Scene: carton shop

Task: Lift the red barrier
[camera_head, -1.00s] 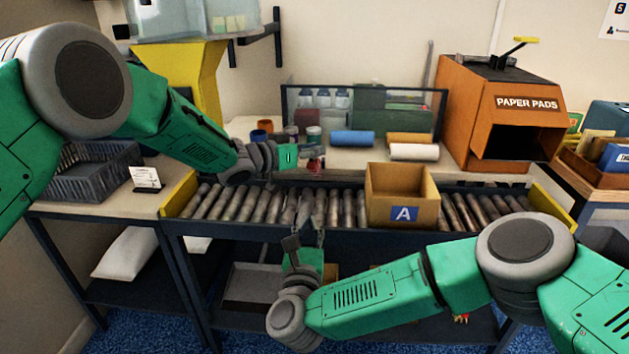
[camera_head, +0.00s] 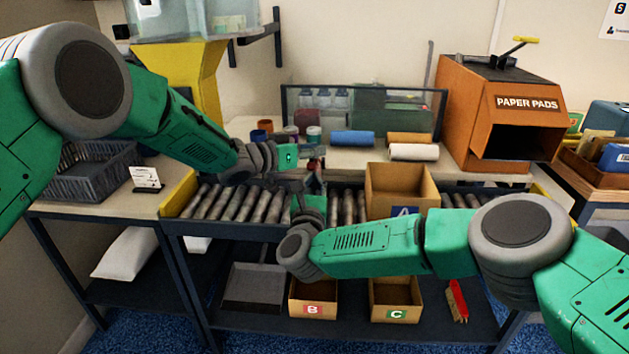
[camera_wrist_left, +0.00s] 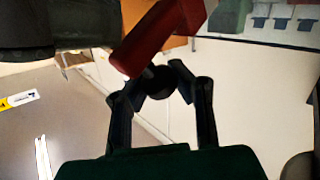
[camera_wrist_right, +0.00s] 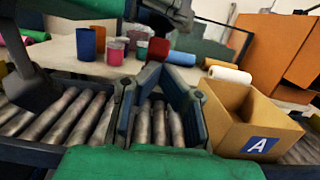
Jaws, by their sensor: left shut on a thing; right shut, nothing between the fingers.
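The red barrier (camera_wrist_left: 160,38) shows as a red bar with a dark round part (camera_wrist_left: 157,82) at its lower end in the left wrist view. My left gripper (camera_wrist_left: 157,80) is shut on that dark part. In the head view the left gripper (camera_head: 314,157) is above the back edge of the roller conveyor, and the barrier is small and partly hidden there. In the right wrist view a red block (camera_wrist_right: 158,50) stands just beyond my right gripper (camera_wrist_right: 160,82), which is shut and empty. In the head view the right gripper (camera_head: 312,184) is just below the left one.
The cardboard box A (camera_head: 388,182) stands on the rollers (camera_head: 238,203), right of my right gripper. Boxes B (camera_head: 313,296) and C (camera_head: 395,297) are on the shelf below. Coloured rolls (camera_head: 352,138) and small pots lie behind the conveyor. The left rollers are clear.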

